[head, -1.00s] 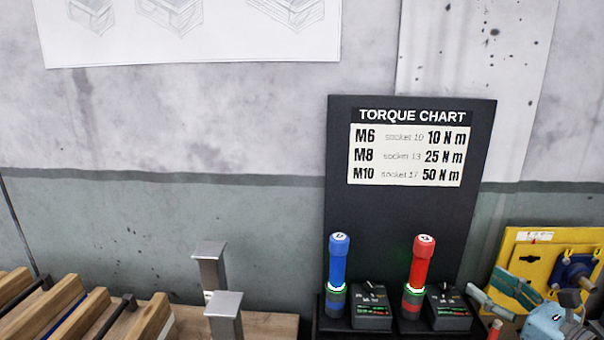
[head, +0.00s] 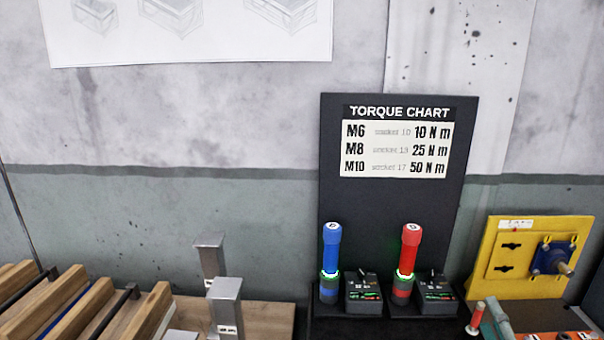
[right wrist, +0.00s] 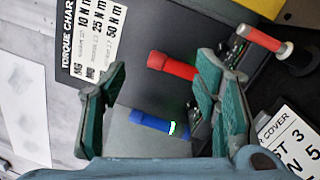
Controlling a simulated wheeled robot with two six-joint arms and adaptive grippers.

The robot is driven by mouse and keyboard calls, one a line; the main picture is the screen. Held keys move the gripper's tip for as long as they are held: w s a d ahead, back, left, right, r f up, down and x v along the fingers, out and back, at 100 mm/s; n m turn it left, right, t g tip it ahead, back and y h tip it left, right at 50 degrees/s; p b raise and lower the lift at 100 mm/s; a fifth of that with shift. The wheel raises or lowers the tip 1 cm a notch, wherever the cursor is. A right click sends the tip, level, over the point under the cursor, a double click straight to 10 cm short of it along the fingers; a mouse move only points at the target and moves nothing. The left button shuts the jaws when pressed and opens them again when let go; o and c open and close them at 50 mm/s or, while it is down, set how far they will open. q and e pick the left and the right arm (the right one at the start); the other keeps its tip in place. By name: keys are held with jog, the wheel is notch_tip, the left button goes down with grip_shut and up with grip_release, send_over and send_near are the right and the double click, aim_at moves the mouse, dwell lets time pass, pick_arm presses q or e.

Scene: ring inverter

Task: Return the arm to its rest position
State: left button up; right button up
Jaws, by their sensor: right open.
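My right gripper (head: 497,318) shows only in part at the lower right edge of the head view, as a teal finger. In the right wrist view its two teal fingers (right wrist: 161,72) stand wide apart with nothing held between them. A blue-handled tool (right wrist: 153,122) and a red-handled tool (right wrist: 172,65) show beyond the fingers, apart from them as far as I can tell. My left gripper is in neither view.
The blue tool (head: 331,248) and red tool (head: 410,248) stand upright before the black torque chart board (head: 390,205). A yellow panel (head: 508,282) stands at right, a small red-handled item (head: 478,314) in front. Grey posts (head: 226,300) and wooden slats (head: 45,305) are at left.

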jog(key=s+a+f+m+g+h, duration=0.25)
jog(key=s+f+m+g, duration=0.55)
jog(key=s+f+m, duration=0.55)
jog(key=s+a+f+m+g+y, duration=0.4)
jog(key=s+a+f+m+g, duration=0.4)
jog(key=s, duration=0.5)
notch_tip(320, 180, down, 25)
jog(key=s+n+b, duration=0.2)
jog(key=b, duration=0.3)
pick_arm(q)
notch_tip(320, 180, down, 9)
jog(key=b, duration=0.4)
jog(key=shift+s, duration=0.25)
pick_arm(e)
jog(key=s+f+g, duration=0.1)
jog(key=s+f, duration=1.3)
jog(key=f, duration=0.4)
jog(key=shift+s+d+m+g, duration=0.2)
jog(key=shift+d+m+g, duration=0.15)
jog(key=shift+d+g, duration=0.05)
